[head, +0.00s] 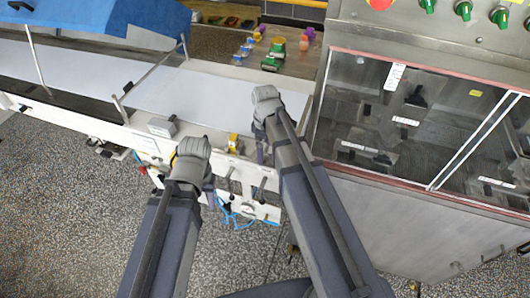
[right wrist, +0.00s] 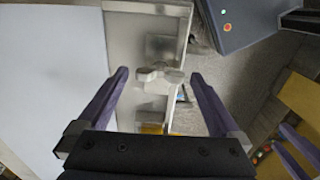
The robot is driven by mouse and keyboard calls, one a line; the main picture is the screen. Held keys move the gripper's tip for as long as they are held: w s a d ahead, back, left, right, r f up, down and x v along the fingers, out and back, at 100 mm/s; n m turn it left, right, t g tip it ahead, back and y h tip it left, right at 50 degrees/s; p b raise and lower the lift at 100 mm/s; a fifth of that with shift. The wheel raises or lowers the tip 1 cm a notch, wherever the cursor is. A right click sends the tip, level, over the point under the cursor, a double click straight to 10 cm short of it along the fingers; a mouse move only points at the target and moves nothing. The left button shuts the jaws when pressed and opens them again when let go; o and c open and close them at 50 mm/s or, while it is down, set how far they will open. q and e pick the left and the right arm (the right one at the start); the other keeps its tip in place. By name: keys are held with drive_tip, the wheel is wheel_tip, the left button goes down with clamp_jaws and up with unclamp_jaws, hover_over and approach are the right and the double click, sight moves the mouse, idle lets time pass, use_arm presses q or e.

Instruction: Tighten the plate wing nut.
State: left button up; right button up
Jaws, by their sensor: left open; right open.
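A pale grey wing nut (right wrist: 160,76) shows in the right wrist view, on a narrow metal plate (right wrist: 154,104) at the edge of the white belt. My right gripper (right wrist: 160,75) is open, one purple finger on each side of the nut with gaps between. Whether the fingertips reach its depth I cannot tell. In the head view my right wrist hides this spot. My left gripper (right wrist: 278,136) shows at the lower right of the right wrist view, open and empty, apart from the nut. In the head view it is low on the left, by the machine's front rail.
The white belt (head: 190,92) runs along the machine behind both arms. A small yellow block (head: 233,143) sits on the rail between them. A blue hood (head: 110,15) is at upper left and a glass-fronted cabinet (head: 410,120) at right. Speckled floor lies in front.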

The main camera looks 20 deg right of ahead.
drive_tip(key=c, duration=1.2)
